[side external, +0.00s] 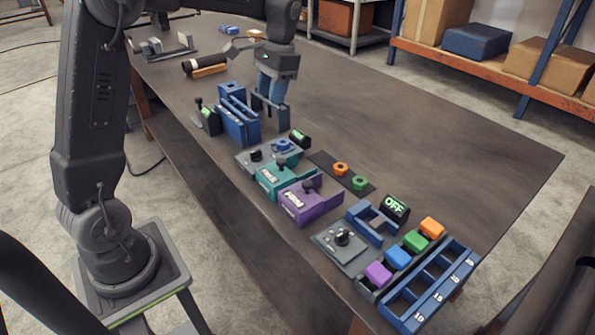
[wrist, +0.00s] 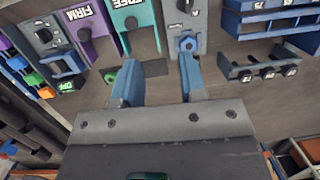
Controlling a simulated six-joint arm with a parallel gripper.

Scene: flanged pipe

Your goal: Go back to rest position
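My gripper (side external: 270,104) hangs over the table, fingers down, beside the right side of the blue slotted rack (side external: 238,115). A grey fixture (wrist: 186,15) with a blue hex piece (wrist: 187,44) lies just beyond the right fingertip. Whether that fingertip touches anything I cannot tell. A dark cylinder (side external: 197,67) with an orange-tan block beside it lies farther back on the table. I cannot make out a flanged pipe for certain.
Coloured blocks, including an orange one (side external: 432,227), stand beside the tray. The table's right part (side external: 430,130) is clear.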

